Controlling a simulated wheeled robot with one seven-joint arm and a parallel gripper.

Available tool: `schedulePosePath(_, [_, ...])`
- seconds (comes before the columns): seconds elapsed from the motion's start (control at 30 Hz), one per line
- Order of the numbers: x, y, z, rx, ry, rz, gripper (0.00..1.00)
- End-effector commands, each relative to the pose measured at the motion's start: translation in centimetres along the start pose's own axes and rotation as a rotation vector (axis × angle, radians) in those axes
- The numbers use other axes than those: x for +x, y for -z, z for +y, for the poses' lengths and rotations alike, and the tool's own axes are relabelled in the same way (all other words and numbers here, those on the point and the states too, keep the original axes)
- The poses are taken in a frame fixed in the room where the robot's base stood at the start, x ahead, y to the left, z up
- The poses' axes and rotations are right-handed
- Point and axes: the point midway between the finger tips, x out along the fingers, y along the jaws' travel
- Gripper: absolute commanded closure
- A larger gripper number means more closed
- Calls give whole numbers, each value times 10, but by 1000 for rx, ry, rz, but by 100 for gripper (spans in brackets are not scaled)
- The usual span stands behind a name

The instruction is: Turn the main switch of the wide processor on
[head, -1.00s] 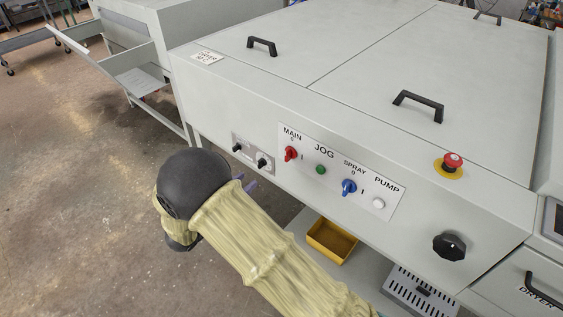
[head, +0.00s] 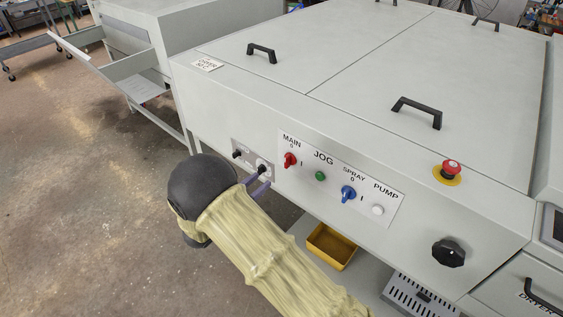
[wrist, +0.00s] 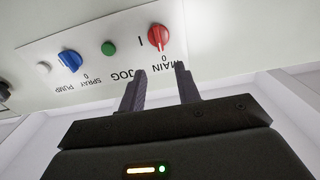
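The main switch is a red knob (head: 290,160) on the white panel of the wide processor (head: 230,105), under the label MAIN, with marks 0 and I. In the wrist view the red knob (wrist: 158,38) stands just beyond my fingertips, and its handle looks lined up with the 0. My gripper (head: 262,178) is beside the panel's left end, below and left of the knob in the head view. In the wrist view my gripper (wrist: 160,72) has its two fingers apart with nothing between them. The fingers do not appear to touch the knob.
On the same panel are a green JOG button (head: 320,176), a blue SPRAY knob (head: 348,193) and a white PUMP button (head: 378,210). A red emergency button (head: 452,167) is farther right. A yellow bin (head: 331,246) lies below.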

Motion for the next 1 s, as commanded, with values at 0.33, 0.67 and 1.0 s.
schedulePosePath(0.33, [63, 1, 1, 0, -3, 0, 67])
schedulePosePath(0.67, [106, 0, 0, 0, 0, -1, 67])
schedulePosePath(1.0, [109, 0, 0, 0, 1, 0, 71])
